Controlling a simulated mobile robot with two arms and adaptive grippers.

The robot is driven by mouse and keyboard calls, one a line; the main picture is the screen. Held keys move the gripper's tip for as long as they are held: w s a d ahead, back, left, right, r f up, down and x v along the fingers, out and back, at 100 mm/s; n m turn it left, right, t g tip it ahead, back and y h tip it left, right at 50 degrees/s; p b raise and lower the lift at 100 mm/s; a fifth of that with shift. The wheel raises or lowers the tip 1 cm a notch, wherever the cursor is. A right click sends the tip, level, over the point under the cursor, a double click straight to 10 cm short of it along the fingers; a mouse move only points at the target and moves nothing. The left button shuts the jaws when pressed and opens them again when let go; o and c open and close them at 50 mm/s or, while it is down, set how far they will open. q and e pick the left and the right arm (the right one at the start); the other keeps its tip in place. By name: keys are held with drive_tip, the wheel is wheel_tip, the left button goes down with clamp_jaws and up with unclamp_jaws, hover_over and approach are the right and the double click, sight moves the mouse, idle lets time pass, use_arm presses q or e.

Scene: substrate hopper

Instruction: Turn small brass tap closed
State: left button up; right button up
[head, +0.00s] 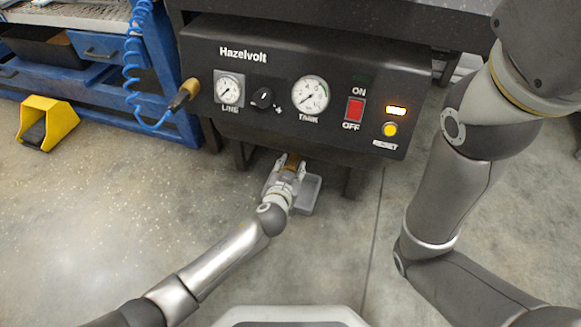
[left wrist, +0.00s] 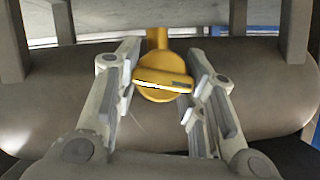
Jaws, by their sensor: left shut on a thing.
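The small brass tap (left wrist: 158,93) is yellow and sits under the machine, in front of a grey cylindrical tank (left wrist: 60,95). Its lever lies nearly level, dipping slightly to the right. In the head view the tap (head: 293,160) is a small brass-coloured patch below the panel, mostly hidden by my gripper. My right gripper is out of view; only my right arm shows.
The black Hazelvolt panel (head: 290,65) overhangs the tap, with two gauges, a black knob, a red switch (head: 354,109) and a yellow reset button. A blue coiled hose (head: 133,65) hangs at left. A yellow pedal (head: 47,122) stands on open floor.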

sight(290, 167)
use_arm(q)
drive_tip(key=shift+s+d, duration=0.15)
drive_tip(key=o, duration=1)
drive_tip(key=shift+c, duration=0.2)
drive_tip(key=shift+o, duration=0.4)
drive_tip(key=shift+a, duration=0.2)
wheel_tip(290, 167, up, 10)
drive_tip(key=shift+f, duration=0.1)
